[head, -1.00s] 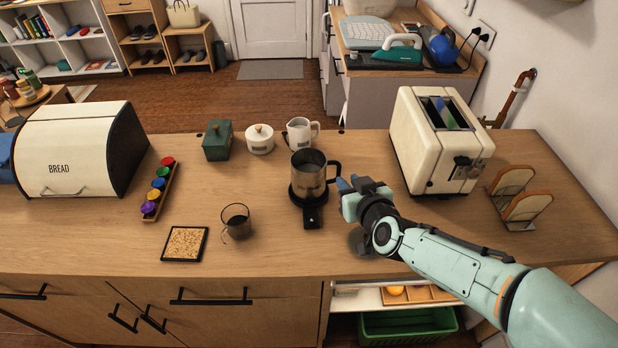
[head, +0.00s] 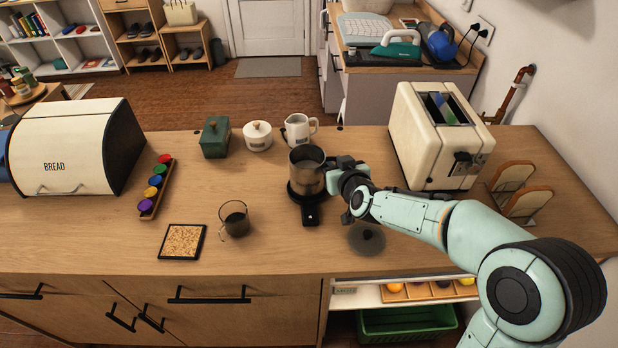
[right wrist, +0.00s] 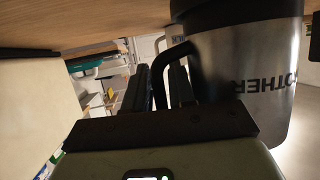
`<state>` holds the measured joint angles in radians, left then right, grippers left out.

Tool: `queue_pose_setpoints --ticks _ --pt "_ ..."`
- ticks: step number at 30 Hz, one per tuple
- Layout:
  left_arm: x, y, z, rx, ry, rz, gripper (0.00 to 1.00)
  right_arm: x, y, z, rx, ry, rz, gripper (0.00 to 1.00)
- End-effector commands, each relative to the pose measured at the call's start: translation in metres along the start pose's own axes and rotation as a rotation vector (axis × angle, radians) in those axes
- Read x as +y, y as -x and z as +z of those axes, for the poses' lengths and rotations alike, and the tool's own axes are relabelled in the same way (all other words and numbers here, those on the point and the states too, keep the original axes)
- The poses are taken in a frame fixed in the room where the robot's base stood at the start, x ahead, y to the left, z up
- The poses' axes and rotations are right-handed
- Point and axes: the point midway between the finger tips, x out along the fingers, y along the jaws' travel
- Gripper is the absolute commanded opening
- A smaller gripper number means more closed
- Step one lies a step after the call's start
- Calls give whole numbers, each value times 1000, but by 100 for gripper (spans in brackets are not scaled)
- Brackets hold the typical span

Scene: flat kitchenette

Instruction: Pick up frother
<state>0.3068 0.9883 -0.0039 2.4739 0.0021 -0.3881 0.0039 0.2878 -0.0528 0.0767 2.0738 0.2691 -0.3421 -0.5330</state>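The frother (head: 307,172) is a metal jug with a black handle, standing upright on a round black base on the counter. My right gripper (head: 340,170) is at its right side, at the handle. In the right wrist view the frother's metal side (right wrist: 245,85) with upside-down lettering fills the right part. The black handle (right wrist: 174,55) runs down to my dark fingers, which are close together around it. Whether they press on it cannot be told.
A toaster (head: 438,138) and a toast rack (head: 525,195) stand to the right. A dark round lid (head: 367,238) lies below my right wrist. A white pitcher (head: 298,130) is just behind the frother. A glass cup (head: 235,218) and a speckled square coaster (head: 182,242) are left of it.

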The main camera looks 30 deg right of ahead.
Motion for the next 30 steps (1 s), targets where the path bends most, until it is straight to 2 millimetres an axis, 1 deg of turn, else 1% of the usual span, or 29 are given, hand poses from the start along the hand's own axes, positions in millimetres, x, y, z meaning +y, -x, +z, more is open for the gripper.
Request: queue_pose_setpoints --ticks 1,2,3,4,30 --pt "0 0 0 0 0 0 43 0 0 0 0 0 0 24" --pt "0 0 0 0 0 0 43 0 0 0 0 0 0 21" --pt "0 0 0 0 0 0 43 0 0 0 0 0 0 8" --pt "0 0 0 0 0 0 43 0 0 0 0 0 0 0" --pt "0 0 0 0 0 0 43 0 0 1 -2 0 -1 0"
